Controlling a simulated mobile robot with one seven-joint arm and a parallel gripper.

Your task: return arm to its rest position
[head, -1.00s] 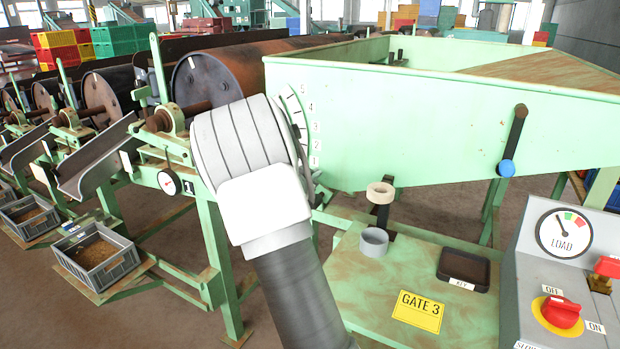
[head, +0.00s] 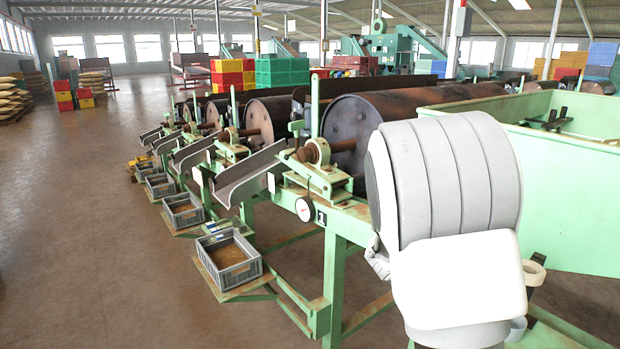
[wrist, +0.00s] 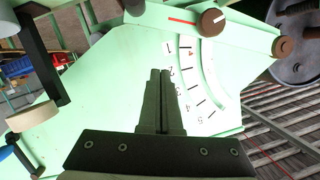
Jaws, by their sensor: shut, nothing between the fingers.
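My gripper (wrist: 160,100) shows in the wrist view with its two dark fingers together, shut and empty. It is in front of the green hopper wall (wrist: 120,65) with its curved number scale (wrist: 190,75). A pivoted green lever with a red line and a brown knob (wrist: 213,21) lies above the scale. In the head view my pale arm stands raised at the right, in front of the green hopper (head: 575,225). The gripper is hidden behind the arm there.
A row of rusty drums (head: 365,130) on green frames runs away to the left. Chutes (head: 240,180) and grey crates (head: 228,258) stand beside them. A pale ring (head: 534,273) shows just right of my arm. The brown floor at left (head: 90,200) is clear.

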